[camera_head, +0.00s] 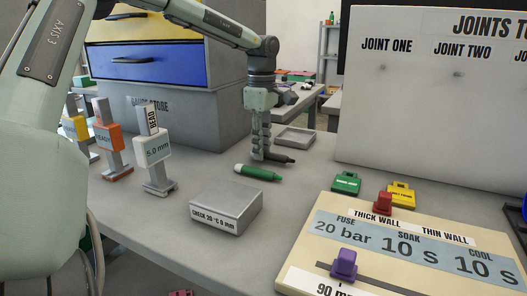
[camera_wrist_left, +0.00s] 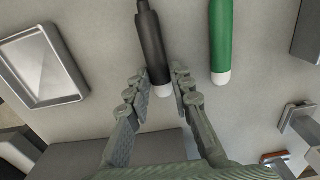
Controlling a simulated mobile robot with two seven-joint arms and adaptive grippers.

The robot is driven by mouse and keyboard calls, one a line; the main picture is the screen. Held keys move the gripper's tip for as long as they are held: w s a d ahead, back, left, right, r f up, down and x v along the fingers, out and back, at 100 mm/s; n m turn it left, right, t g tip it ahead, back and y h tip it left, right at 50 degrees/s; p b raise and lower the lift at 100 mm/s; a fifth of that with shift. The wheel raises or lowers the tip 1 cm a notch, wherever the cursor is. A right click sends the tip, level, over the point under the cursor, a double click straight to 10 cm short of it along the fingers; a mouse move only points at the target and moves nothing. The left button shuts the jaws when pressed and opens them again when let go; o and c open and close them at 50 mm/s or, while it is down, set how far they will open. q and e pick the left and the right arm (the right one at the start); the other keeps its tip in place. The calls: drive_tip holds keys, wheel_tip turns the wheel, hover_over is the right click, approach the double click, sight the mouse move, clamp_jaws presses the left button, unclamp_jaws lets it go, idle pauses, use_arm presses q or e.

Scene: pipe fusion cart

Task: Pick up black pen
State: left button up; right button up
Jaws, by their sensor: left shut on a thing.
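My left gripper (camera_head: 262,152) points down at the grey table, and in the left wrist view its fingers (camera_wrist_left: 161,84) lie on both sides of the black pen (camera_wrist_left: 152,40), near its pale end. The gripper is shut on the pen. In the head view only a dark part of the black pen (camera_head: 284,159) shows beside the fingers, which hide the rest. The pen looks at or very close to table height; I cannot tell whether it touches. My right gripper is not in view.
A green pen (camera_head: 257,172) lies close beside the black pen. A shallow grey tray (camera_head: 295,137) is behind, a grey check block (camera_head: 226,206) in front. Several labelled stands, one marked BEAD (camera_head: 154,152), are at left. A settings board (camera_head: 400,245) is at right.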

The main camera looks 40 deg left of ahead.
use_arm(q)
drive_tip(key=r, duration=0.4)
drive_tip(key=shift+s+a, duration=0.1)
drive_tip(key=shift+s, duration=0.15)
drive_tip(key=s+a+r, duration=0.1)
drive_tip(key=s+r, duration=0.2)
drive_tip(key=s, duration=0.2)
drive_tip(key=s+a+r+b, duration=0.1)
drive_tip(key=s+a+r, duration=0.1)
drive_tip(key=s, duration=0.3)
drive_tip(key=shift+s+a+r, duration=0.25)
drive_tip(key=shift+s+r, duration=0.05)
drive_tip(key=shift+r, duration=0.45)
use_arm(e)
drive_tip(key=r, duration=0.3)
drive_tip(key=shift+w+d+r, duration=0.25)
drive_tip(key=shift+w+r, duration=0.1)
